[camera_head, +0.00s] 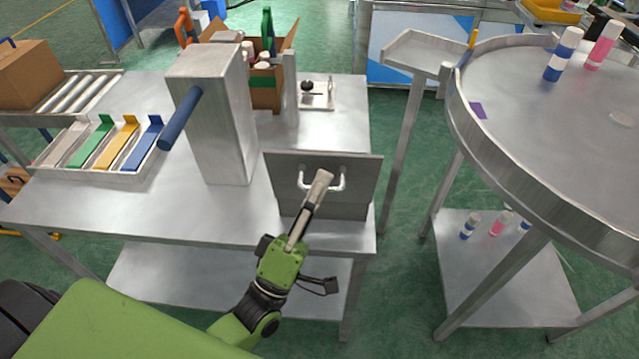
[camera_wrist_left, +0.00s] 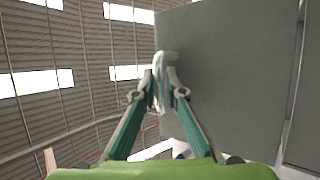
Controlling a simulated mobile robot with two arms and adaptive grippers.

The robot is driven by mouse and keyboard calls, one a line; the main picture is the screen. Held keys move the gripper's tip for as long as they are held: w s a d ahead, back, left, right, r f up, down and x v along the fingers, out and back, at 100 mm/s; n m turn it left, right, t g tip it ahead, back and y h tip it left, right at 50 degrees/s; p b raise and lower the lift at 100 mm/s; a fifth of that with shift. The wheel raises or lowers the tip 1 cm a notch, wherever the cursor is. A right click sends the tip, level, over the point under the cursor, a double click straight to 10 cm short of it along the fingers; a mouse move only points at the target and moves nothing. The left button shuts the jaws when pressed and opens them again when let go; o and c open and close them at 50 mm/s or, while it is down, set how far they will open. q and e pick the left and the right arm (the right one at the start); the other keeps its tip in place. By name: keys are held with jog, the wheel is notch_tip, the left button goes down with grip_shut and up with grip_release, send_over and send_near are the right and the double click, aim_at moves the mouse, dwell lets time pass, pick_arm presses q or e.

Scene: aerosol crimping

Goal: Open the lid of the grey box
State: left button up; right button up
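The grey box (camera_head: 322,210) stands at the right front corner of the metal table. Its flat grey lid (camera_head: 362,172) appears tilted up, its upper edge looking wider than the lower one. A pale U-shaped handle (camera_head: 341,183) is on the lid's face towards me. My left gripper (camera_head: 322,178) is at the handle. In the left wrist view the fingers of the left gripper (camera_wrist_left: 165,80) close in from both sides on the handle (camera_wrist_left: 164,62), beside the large grey lid (camera_wrist_left: 230,70). The box's inside is hidden. My right gripper is not in view.
A metal post with a blue bar (camera_head: 183,115) stands left of the box. Behind are a cardboard box with bottles (camera_head: 265,88) and a small fixture (camera_head: 318,95). A tray of coloured strips (camera_head: 105,145) lies left. A round table (camera_head: 540,130) stands right, across a gap.

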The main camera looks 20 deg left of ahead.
pick_arm(q)
jog(key=shift+o, duration=0.7)
jog(key=shift+s+f, duration=0.1)
jog(key=shift+f, duration=0.05)
jog(key=v, duration=1.1)
jog(key=shift+s+f, duration=0.2)
jog(key=shift+s, duration=0.1)
